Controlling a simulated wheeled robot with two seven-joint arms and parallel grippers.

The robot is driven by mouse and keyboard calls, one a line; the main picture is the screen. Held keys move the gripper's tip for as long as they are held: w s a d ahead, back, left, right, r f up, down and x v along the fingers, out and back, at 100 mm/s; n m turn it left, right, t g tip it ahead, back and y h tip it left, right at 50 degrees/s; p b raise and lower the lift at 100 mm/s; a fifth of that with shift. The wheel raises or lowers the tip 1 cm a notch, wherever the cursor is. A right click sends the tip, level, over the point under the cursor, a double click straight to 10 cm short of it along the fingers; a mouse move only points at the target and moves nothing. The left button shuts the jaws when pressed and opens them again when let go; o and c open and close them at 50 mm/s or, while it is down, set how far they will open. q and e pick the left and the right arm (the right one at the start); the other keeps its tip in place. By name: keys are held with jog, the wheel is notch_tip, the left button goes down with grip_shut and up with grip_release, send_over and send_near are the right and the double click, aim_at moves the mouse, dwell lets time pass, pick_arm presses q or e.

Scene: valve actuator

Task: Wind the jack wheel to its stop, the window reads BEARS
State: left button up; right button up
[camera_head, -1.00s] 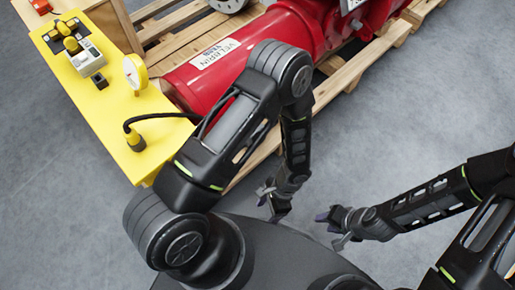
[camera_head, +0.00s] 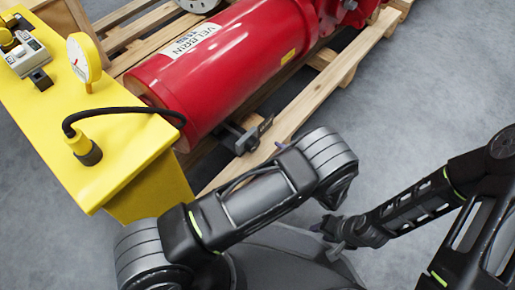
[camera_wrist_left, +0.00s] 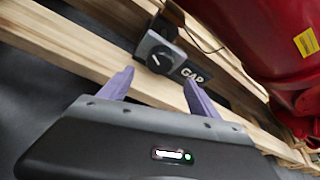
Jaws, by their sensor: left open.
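A grey block with a dark round knob (camera_wrist_left: 160,52) shows in the left wrist view, beside a black plate reading GAP (camera_wrist_left: 193,73). In the head view this small dark unit (camera_head: 243,136) sits by the pallet at the red cylinder's near end. My left gripper (camera_wrist_left: 158,90) is open and empty, its purple fingers pointing toward the knob but apart from it. In the head view only a purple fingertip (camera_head: 281,146) shows past my left arm. My right gripper (camera_head: 328,238) is open and empty, low on the right. I cannot make out a window reading BEARS.
The red cylinder (camera_head: 235,65) lies on a wooden pallet (camera_head: 310,100). A yellow stand (camera_head: 120,150) at left carries a dial gauge (camera_head: 84,60), a grey box (camera_head: 25,55) and a black hose (camera_head: 110,112). Grey floor on the right (camera_head: 430,90) is clear.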

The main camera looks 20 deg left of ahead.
aim_at(256, 146)
pick_arm(q)
jog(key=b+x, duration=0.2)
jog(key=x, duration=0.5)
jog(key=shift+s+f+b, duration=0.1)
jog(key=shift+f+b, duration=0.05)
jog(key=shift+b, duration=0.25)
jog(key=shift+w+a, duration=0.25)
jog(key=shift+a, duration=0.1)
jog(key=c, duration=1.4)
